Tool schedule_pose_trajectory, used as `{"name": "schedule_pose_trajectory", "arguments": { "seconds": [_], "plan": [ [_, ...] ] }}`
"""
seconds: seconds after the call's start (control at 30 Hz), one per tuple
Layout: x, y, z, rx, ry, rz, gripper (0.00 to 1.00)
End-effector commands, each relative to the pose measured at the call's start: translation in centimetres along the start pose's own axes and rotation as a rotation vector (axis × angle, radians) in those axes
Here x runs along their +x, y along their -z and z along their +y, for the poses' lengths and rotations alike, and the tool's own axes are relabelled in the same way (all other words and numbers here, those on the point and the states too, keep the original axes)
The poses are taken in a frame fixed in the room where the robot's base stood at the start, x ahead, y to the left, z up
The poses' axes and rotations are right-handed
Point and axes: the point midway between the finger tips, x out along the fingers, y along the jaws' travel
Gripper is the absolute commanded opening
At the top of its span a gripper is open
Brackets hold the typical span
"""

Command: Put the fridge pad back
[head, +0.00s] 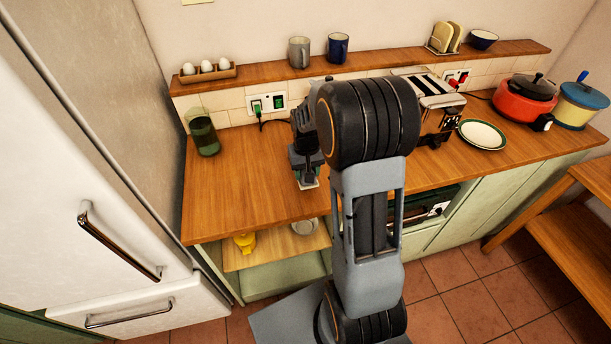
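The white fridge (60,185) fills the left side, with its doors closed and chrome handles on the front. No pad shows on the visible part of its doors. My gripper (307,178) points down at the wooden counter, left of my large arm joint.
A green glass (206,138) stands at the counter's left end; the wood (235,195) in front of it is clear. A toaster (435,100), a plate (483,134), a red pot (523,103) and a blue-yellow pot (580,105) stand right. A shelf above holds eggs (207,70) and mugs (299,52).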

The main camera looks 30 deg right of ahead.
Motion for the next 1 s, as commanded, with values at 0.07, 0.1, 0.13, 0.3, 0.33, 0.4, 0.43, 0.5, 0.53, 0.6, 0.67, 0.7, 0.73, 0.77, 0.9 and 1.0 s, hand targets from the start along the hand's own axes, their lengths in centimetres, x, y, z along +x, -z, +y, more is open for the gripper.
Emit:
{"name": "schedule_pose_trajectory", "arguments": {
  "seconds": [0.07, 0.1, 0.13, 0.3, 0.33, 0.4, 0.43, 0.5, 0.53, 0.6, 0.67, 0.7, 0.73, 0.77, 0.9, 1.0],
  "plan": [
    [0.3, 0.3, 0.0, 0.0, 0.0, 0.0, 0.26],
    [0.4, 0.4, 0.1, 0.0, 0.0, 0.001, 0.26],
    [0.5, 0.5, 0.1, 0.0, 0.0, 0.0, 0.26],
    [2.2, 0.9, 0.1, 0.0, 0.0, -0.004, 0.26],
    [2.5, 0.9, 0.1, 0.0, 0.0, -0.004, 0.26],
    [3.3, 1.0, 0.1, 0.0, 0.0, -0.002, 0.26],
    [3.6, 1.0, 0.1, 0.0, 0.0, -0.002, 0.26],
    [4.0, 1.0, 0.1, 0.0, 0.0, 0.0, 0.26],
    [4.1, 1.0, 0.1, 0.0, 0.0, 0.0, 0.26],
    [4.2, 1.0, 0.1, 0.0, 0.0, 0.001, 0.26],
    [4.2, 1.0, 0.1, 0.0, 0.0, 0.001, 0.26],
    [4.2, 1.0, 0.1, 0.0, 0.0, 0.001, 0.26],
    [4.2, 1.0, 0.1, 0.0, 0.0, 0.001, 0.26],
    [4.2, 1.0, 0.1, 0.0, 0.0, 0.001, 0.26],
    [4.5, 1.0, 0.1, 0.0, 0.0, 0.001, 0.26],
    [4.6, 1.0, 0.1, 0.0, 0.0, 0.001, 0.52]
  ]
}}
